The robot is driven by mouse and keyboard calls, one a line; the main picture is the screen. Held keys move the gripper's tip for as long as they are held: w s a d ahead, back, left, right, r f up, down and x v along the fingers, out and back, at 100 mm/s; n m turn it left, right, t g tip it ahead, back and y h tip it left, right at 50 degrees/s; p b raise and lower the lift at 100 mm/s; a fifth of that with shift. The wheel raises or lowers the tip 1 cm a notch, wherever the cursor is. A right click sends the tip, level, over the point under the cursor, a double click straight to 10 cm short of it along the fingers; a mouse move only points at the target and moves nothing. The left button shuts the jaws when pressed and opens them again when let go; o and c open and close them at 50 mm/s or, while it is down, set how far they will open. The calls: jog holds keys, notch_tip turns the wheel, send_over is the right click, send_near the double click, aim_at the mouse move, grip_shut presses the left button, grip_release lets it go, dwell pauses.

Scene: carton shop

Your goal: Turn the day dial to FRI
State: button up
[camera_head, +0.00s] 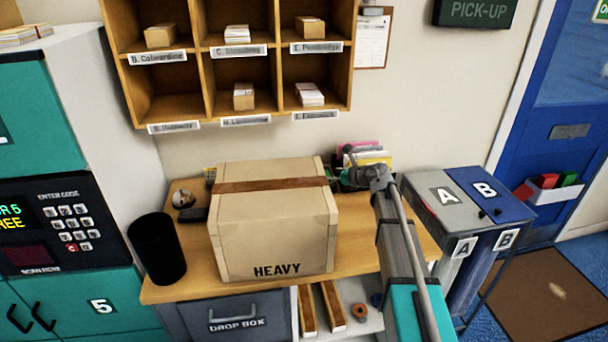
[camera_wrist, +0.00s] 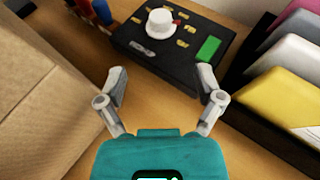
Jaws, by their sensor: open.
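The day dial (camera_wrist: 161,22) is a white round knob on a black panel (camera_wrist: 135,38), seen at the top of the wrist view. Small yellow labels ring it, too blurred to read; a red mark shows at its right side. A green rectangle (camera_wrist: 208,48) is at the panel's right. My gripper (camera_wrist: 161,74) is open and empty, its fingers spread on the near side of the panel, apart from the dial.
A large carton marked HEAVY (camera_head: 272,235) stands on the wooden counter (camera_head: 180,288), close at left in the wrist view. A black rack of coloured envelopes (camera_wrist: 268,128) is close at right. Red and blue items (camera_wrist: 98,12) stand beyond, left of the panel. Pigeonholes (camera_head: 228,55) hang above.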

jog(key=b+x, duration=0.4)
jog(key=x, duration=0.8)
jog(key=shift+w+b, duration=0.1)
jog(key=shift+b, duration=0.3)
jog(key=shift+x, duration=0.9)
jog(key=shift+r, duration=0.1)
jog(key=c, duration=1.1)
jog(key=shift+c, duration=0.2)
